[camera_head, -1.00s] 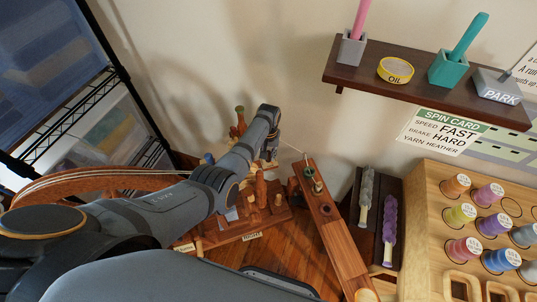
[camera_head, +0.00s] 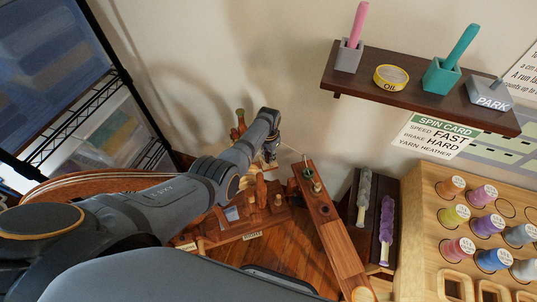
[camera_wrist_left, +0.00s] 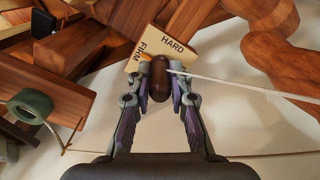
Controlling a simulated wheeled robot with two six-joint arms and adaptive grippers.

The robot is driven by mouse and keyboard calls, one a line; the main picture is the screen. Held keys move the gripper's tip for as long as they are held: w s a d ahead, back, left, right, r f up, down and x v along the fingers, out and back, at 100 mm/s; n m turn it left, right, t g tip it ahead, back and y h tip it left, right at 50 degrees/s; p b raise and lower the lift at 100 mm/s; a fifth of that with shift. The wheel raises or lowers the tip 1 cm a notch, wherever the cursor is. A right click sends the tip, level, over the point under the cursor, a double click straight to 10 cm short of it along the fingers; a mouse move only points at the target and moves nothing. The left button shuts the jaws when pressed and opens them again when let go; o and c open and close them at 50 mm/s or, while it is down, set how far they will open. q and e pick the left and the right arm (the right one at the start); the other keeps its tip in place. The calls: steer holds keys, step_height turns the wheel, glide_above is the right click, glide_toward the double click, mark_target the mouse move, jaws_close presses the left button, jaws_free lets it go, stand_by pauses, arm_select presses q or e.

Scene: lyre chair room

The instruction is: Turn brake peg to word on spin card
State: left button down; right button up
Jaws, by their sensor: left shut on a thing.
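The brake peg (camera_wrist_left: 160,82) is a dark brown, rounded wooden knob in the left wrist view. My left gripper (camera_wrist_left: 161,76) is shut on it, one finger on each side. Behind it lies a pale label plate (camera_wrist_left: 168,45) reading "HARD" and "FIRM"; the fingers and peg cover part of it. Any mark on the peg showing its setting is not visible. The spin card (camera_head: 435,135) on the wall reads speed FAST, brake HARD, yarn HEATHER. In the head view my left gripper (camera_head: 269,155) reaches down to the wooden spinning wheel (camera_head: 95,182). My right gripper is not in view.
A pale cord runs past the peg in the left wrist view, near a green ring (camera_wrist_left: 31,106). A wall shelf (camera_head: 420,97) holds oil and several other items. A spool rack (camera_head: 425,230) stands at right, and a wire rack (camera_head: 75,100) at left.

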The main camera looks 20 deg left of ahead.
mark_target(269, 153)
arm_select(q)
steer(key=m+p, duration=0.1)
steer(key=m, duration=0.4)
steer(key=shift+m, duration=0.4)
stand_by(0.4)
steer(key=c, duration=1.2)
jaws_free()
step_height(269, 153, up, 12)
